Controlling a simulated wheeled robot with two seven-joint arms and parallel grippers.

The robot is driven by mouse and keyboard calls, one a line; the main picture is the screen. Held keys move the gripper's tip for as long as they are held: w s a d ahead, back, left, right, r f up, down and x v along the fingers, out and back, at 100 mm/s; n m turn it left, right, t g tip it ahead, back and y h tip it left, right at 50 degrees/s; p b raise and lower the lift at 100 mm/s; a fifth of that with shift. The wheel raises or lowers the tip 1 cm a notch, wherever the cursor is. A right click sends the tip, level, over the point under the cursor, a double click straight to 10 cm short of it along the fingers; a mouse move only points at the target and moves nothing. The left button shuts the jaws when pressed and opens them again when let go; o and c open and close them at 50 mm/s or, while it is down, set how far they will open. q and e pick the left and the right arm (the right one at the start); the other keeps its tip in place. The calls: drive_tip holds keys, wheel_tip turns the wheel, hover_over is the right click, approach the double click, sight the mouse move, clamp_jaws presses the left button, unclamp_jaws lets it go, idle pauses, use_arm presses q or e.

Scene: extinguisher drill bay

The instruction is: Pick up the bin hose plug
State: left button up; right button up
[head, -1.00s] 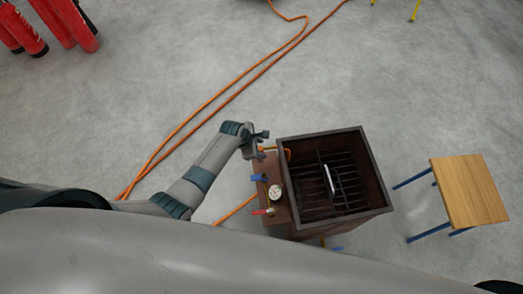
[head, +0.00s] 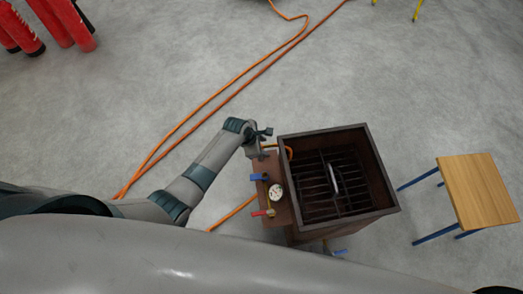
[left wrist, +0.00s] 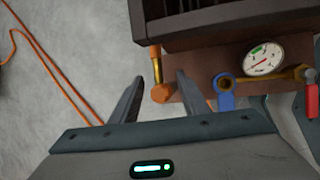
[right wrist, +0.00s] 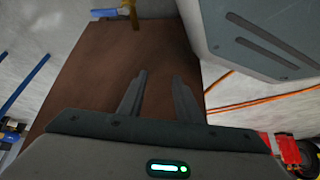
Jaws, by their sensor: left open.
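The bin hose plug seems to be the orange-brass end (left wrist: 160,93) by the edge of the bin's brown side shelf, in the left wrist view. A short orange hose piece (left wrist: 155,56) shows just above it, and that hose also shows in the head view (head: 289,152). My left gripper (head: 265,139) is at the bin's upper left corner. In the left wrist view its open fingers (left wrist: 160,78) stand either side of the orange end; I cannot tell whether they touch it. My right gripper (right wrist: 161,74) is open and empty, facing a brown bin surface (right wrist: 95,65).
The dark bin (head: 376,165) holds a grate. Its side shelf carries a gauge (head: 276,192), a blue-handled valve (head: 259,177) and a red-handled valve (head: 263,213). A wooden-topped stool (head: 480,190) stands right. Orange hoses (head: 215,101) cross the floor; red extinguishers (head: 70,22) stand far left.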

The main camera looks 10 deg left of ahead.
use_arm(q)
drive_tip(key=shift+w+d+f+b, duration=0.15)
drive_tip(key=shift+f+b, duration=0.25)
drive_tip(key=shift+f, duration=0.2)
use_arm(e)
drive_tip(key=shift+w, duration=0.7)
use_arm(q)
clamp_jaws()
use_arm(e)
drive_tip(key=shift+r, duration=0.1)
use_arm(q)
drive_tip(key=shift+r, duration=0.25)
use_arm(e)
drive_tip(key=shift+s, duration=0.15)
